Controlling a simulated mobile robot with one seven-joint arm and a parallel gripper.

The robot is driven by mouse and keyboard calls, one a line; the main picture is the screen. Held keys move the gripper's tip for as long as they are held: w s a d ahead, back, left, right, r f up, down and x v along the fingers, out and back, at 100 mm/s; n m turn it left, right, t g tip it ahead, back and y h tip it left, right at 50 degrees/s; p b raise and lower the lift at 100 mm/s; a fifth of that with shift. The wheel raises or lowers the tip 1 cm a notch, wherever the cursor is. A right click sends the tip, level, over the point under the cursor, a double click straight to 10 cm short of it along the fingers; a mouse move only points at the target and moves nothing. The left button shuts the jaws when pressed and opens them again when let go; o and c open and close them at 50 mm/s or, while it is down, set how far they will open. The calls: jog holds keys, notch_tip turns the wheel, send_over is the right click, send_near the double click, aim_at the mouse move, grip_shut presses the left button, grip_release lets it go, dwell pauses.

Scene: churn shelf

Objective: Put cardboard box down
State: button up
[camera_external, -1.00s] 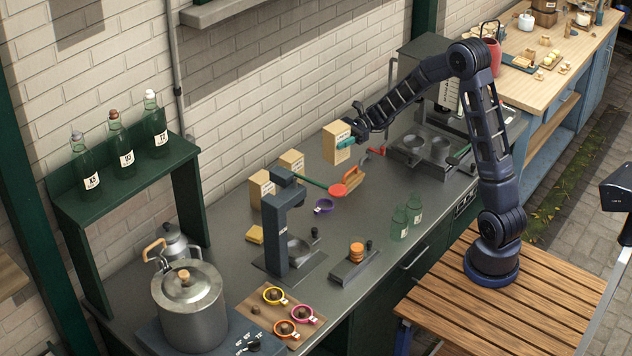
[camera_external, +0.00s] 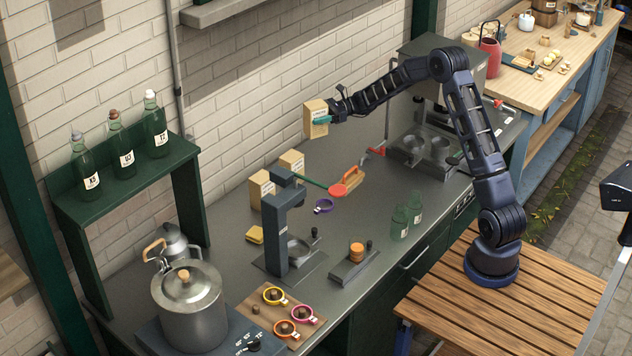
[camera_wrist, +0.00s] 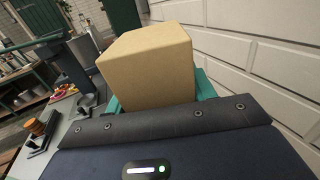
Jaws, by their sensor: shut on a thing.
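Two similar tan boxes stand on the counter by the wall, one further back (camera_external: 291,162) and one nearer (camera_external: 261,189). The held box is apart from both and from the counter.
A dark grinder-like stand (camera_external: 279,235) is on the counter near the boxes. A green shelf with bottles (camera_external: 125,175) stands left. Bare counter lies below the held box.

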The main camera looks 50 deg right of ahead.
notch_tip(320, 180, down, 15)
jog(key=shift+f, duration=0.1)
dwell(0.5)
jog(key=shift+f, duration=0.1)
jog(key=o, duration=1.1)
